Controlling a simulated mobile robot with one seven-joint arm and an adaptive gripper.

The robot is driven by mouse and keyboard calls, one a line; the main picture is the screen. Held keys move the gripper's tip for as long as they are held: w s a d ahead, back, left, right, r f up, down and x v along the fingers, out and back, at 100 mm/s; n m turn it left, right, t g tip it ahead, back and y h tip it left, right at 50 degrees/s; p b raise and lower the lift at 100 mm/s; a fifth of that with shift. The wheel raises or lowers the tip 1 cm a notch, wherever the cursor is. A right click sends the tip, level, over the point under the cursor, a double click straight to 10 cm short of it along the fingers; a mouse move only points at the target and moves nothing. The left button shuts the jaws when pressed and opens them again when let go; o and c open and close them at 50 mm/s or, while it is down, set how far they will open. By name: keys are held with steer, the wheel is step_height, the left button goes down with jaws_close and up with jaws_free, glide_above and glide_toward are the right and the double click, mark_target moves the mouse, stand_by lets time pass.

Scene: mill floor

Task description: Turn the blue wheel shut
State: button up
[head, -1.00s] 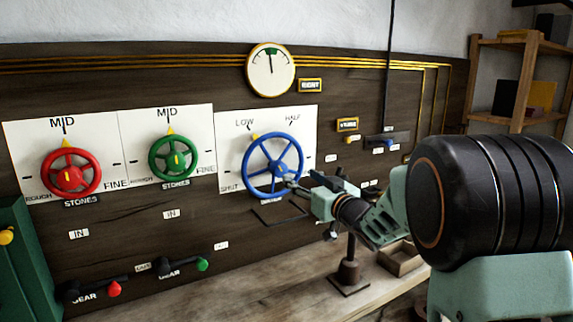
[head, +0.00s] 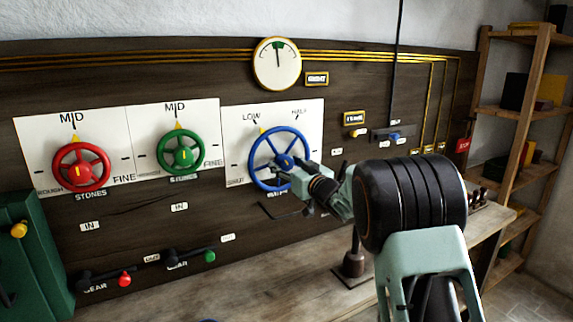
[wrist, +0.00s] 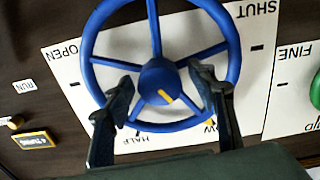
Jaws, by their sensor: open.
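The blue wheel (head: 262,182) is mounted on a white plate on the dark panel. A yellow pointer (head: 262,131) at its rim stands near LOW, with HALF to the right and SHUT at lower left. In the wrist view the blue wheel (wrist: 89,45) fills the middle, with its hub between my fingers. My gripper (wrist: 165,95) is open, one finger to each side of the hub, in front of the spokes. I cannot tell whether the fingers touch the wheel. In the head view my gripper (head: 292,170) covers the wheel's right part.
A red wheel (head: 81,170) and a green wheel (head: 181,153) sit on plates to the left. A round gauge (head: 277,64) hangs above. Levers with red (head: 125,280) and green (head: 209,256) knobs stick out low. A wooden bench (head: 240,285) runs below the panel.

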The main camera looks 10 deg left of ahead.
steer(key=shift+c, duration=0.7)
steer(key=c, duration=1)
steer(key=shift+f+n+b, duration=0.15)
steer(key=shift+n+b, duration=0.15)
steer(key=shift+b, duration=0.15)
steer(key=shift+f+n+b, duration=0.1)
steer(key=shift+n+b, duration=0.4)
steer(key=shift+b, duration=0.25)
steer(key=n+b, duration=0.3)
steer(key=shift+b, duration=0.35)
steer(key=n+b, duration=0.3)
steer(key=n, duration=0.1)
steer(key=shift+n+b, duration=0.3)
steer(key=shift+n, duration=0.1)
steer(key=shift+n+b, duration=0.8)
steer(key=shift+n, duration=0.4)
steer(key=shift+r+n, duration=0.2)
steer(key=shift+n, duration=0.1)
